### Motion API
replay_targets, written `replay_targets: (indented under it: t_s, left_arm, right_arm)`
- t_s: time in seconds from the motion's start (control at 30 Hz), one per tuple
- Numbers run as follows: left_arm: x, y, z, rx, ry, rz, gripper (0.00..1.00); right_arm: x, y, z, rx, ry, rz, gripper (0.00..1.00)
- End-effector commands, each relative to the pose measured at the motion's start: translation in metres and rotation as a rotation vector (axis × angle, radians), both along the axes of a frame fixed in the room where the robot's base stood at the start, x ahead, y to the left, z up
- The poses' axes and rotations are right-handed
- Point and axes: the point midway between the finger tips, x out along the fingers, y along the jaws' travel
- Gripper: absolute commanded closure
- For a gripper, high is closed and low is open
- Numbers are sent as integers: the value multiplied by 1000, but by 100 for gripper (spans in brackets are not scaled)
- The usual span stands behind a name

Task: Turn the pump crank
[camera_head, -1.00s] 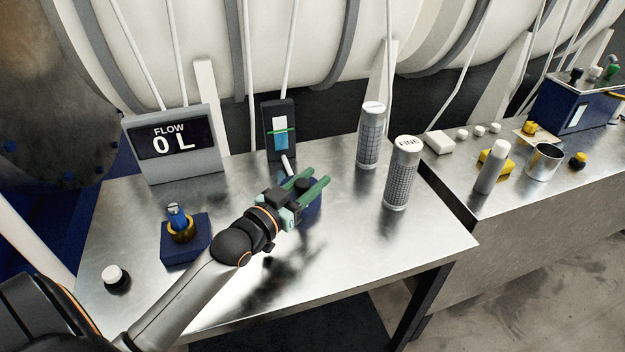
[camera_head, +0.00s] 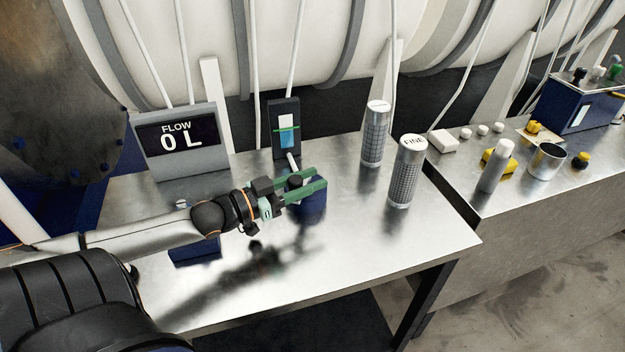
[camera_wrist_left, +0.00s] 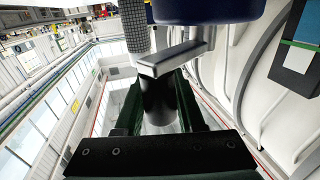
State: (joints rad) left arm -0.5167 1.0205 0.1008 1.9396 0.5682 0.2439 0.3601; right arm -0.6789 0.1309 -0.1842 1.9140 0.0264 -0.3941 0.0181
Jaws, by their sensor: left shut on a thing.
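The pump (camera_head: 314,208) is a dark blue body on the steel table, partly hidden behind my gripper in the head view. Its silver crank arm (camera_wrist_left: 176,54) and black crank handle (camera_wrist_left: 158,100) show in the left wrist view. My left gripper (camera_head: 318,182), with green fingers, is at the pump; its fingers (camera_wrist_left: 158,108) lie on both sides of the handle and are shut on it. A display (camera_head: 184,139) behind reads "FLOW 0 L". My right gripper is not in view.
A gauge (camera_head: 284,130) with a green line stands behind the pump. Two mesh cylinders (camera_head: 376,135), the nearer marked "FINE" (camera_head: 405,172), stand to the right. My left forearm covers most of a blue block (camera_head: 195,251). The table's front right is clear.

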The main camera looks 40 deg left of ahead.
Motion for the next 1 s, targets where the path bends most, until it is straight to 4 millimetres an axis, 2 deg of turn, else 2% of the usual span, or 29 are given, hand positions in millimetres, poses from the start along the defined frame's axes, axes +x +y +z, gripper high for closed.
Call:
replay_targets:
  t_s: [0.4,0.43,0.5,0.7,1.0]
  left_arm:
    - [-1,0,-2,-3,7,-16,100]
    - [-1,0,-2,-3,7,-16,60]
    - [-1,-1,-2,-3,6,-16,52]
    - [0,0,-1,-2,4,-16,32]
    - [0,0,3,-1,2,-16,32]
  right_arm:
    - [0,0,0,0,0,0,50]
    - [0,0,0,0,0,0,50]
    - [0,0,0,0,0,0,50]
    - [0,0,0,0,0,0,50]
    - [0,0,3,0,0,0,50]
